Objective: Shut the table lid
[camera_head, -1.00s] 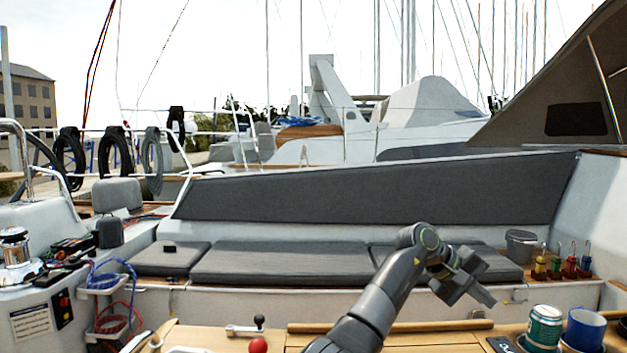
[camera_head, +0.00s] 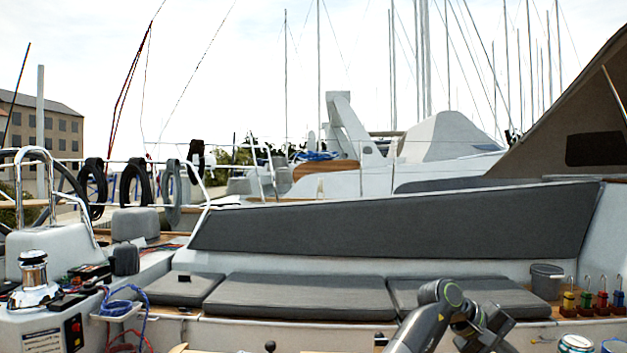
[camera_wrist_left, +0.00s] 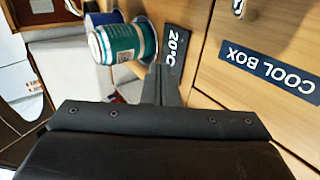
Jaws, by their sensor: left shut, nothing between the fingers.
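My left arm comes up from the bottom of the head view. Its gripper (camera_head: 490,330) hangs near the bottom edge at the right. In the left wrist view its fingers (camera_wrist_left: 165,82) are together and empty, in front of a small dark "20°C" display (camera_wrist_left: 174,50). Light wood panels (camera_wrist_left: 215,75) lie to the right of the fingers, with a seam between them and a dark "COOL BOX" label (camera_wrist_left: 268,72). A metal latch (camera_wrist_left: 238,8) shows at the top. The head view cuts off the table, so I cannot tell how the lid stands. My right gripper is out of view.
A green can (camera_wrist_left: 122,44) and a blue cup (camera_wrist_left: 102,19) stand close beyond the fingers. Behind lie grey seat cushions (camera_head: 290,297). A grey bucket (camera_head: 546,282) and coloured hooked items (camera_head: 586,302) stand at right, a winch (camera_head: 34,280) at left.

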